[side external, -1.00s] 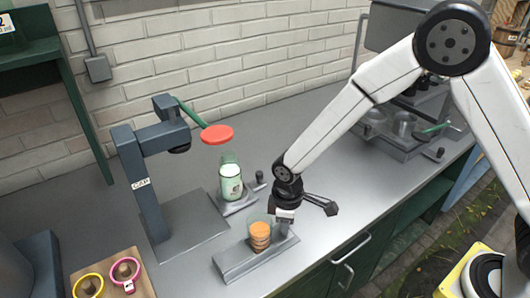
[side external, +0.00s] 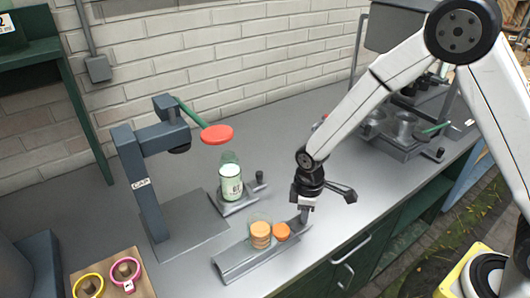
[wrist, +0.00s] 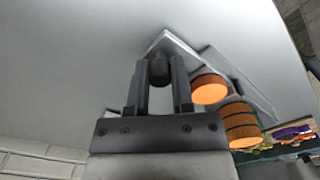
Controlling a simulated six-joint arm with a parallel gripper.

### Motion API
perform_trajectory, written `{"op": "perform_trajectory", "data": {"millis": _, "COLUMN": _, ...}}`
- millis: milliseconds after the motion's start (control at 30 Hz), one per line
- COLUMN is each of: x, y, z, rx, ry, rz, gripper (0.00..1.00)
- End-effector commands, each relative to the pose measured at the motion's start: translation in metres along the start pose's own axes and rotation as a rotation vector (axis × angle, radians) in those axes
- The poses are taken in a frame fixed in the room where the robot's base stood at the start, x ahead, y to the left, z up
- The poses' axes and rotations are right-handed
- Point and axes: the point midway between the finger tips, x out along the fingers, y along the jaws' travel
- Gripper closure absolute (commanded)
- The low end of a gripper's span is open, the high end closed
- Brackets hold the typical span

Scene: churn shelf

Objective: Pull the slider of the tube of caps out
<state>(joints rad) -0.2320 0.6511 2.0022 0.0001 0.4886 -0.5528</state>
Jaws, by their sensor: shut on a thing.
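The clear tube of caps (side external: 260,236) holds a short stack of orange caps and stands on a grey metal base (side external: 245,261). One orange cap (side external: 281,232) lies just right of the tube, and it also shows in the wrist view (wrist: 209,90). The slider (side external: 298,224) extends right of the cap, toward my gripper. My gripper (side external: 304,208) points down at the slider's right end. In the wrist view, my gripper (wrist: 158,80) is shut on the slider's dark round knob (wrist: 158,68).
A capping press (side external: 152,185) with a red disc on a green lever stands at the left. A filled milk bottle (side external: 230,180) sits on a small holder behind the tube. A wooden board with ringed items (side external: 110,279) is at the front left. The counter between is clear.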

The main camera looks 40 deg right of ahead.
Motion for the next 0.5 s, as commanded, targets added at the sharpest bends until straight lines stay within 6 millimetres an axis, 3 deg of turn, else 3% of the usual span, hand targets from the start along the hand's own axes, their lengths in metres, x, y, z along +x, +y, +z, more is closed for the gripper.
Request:
{"op": "perform_trajectory", "data": {"millis": 133, "x": -0.0009, "y": 0.0102, "z": 0.0092, "rx": 0.001, "ry": 0.002, "rz": 0.002, "gripper": 1.00}}
{"op": "perform_trajectory", "data": {"millis": 433, "x": -0.0007, "y": 0.0109, "z": 0.0103, "rx": -0.001, "ry": 0.002, "rz": 0.002, "gripper": 1.00}}
{"op": "perform_trajectory", "data": {"millis": 467, "x": -0.0007, "y": 0.0108, "z": 0.0103, "rx": -0.001, "ry": 0.002, "rz": 0.002, "gripper": 0.68}}
{"op": "perform_trajectory", "data": {"millis": 500, "x": -0.0007, "y": 0.0108, "z": 0.0103, "rx": -0.001, "ry": 0.002, "rz": 0.002, "gripper": 0.56}}
